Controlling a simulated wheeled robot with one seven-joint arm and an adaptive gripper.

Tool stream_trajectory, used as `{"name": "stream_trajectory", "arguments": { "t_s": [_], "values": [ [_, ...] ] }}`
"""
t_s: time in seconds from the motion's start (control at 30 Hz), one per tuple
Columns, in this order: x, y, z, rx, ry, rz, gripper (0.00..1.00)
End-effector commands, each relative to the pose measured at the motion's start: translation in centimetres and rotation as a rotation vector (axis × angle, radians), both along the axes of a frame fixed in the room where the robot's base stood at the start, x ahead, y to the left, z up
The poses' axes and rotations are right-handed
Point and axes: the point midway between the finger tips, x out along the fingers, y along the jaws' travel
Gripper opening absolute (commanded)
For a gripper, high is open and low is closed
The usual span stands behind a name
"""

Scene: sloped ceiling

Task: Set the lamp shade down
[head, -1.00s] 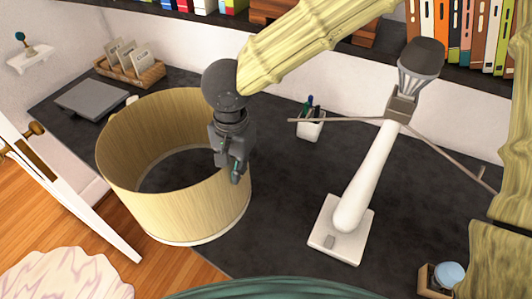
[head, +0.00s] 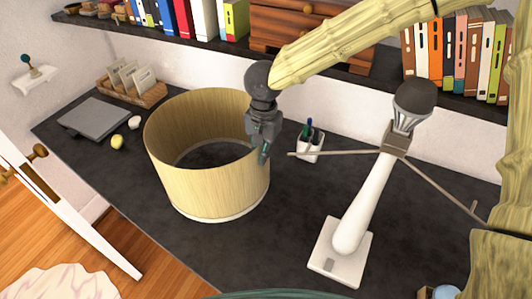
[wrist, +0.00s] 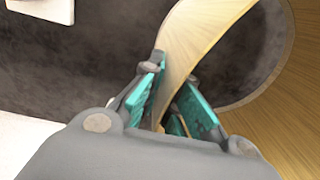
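The lamp shade (head: 205,185) is a wide, open, pale wood-grain cylinder. It is upright over the left middle of the dark desk; I cannot tell whether its lower rim touches the top. My gripper (head: 263,155) points down at its right rim, one finger inside and one outside. In the wrist view the shade's wall (wrist: 188,50) passes between the teal finger pads of my gripper (wrist: 178,100), which are shut on it. The lamp (head: 360,205), with a white stem, square base and bare bulb, stands to the right.
The dark desk (head: 265,240) has free room between shade and lamp. A pen cup (head: 309,145) stands behind, near the lamp's thin side arms. A grey laptop (head: 93,115), a yellow ball (head: 117,142) and a card basket (head: 135,90) lie left. A book shelf (head: 225,40) runs above.

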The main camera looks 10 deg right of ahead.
Motion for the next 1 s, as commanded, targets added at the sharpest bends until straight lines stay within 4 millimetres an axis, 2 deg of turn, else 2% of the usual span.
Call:
{"name": "stream_trajectory", "arguments": {
  "t_s": [0.27, 0.4, 0.53, 0.97, 1.0],
  "values": [
    [1.9, -1.2, -0.1, 0.001, 0.000, -0.001, 0.00],
    [1.7, -1.1, -2.2, -0.001, 0.002, 0.002, 0.00],
    [1.8, -1.1, -3.4, -0.001, 0.001, 0.001, 0.00],
    [1.8, -1.1, -3.9, 0.001, 0.000, 0.001, 0.00],
    [1.8, -1.1, -4.0, 0.001, -0.001, 0.001, 0.09]
  ]
}}
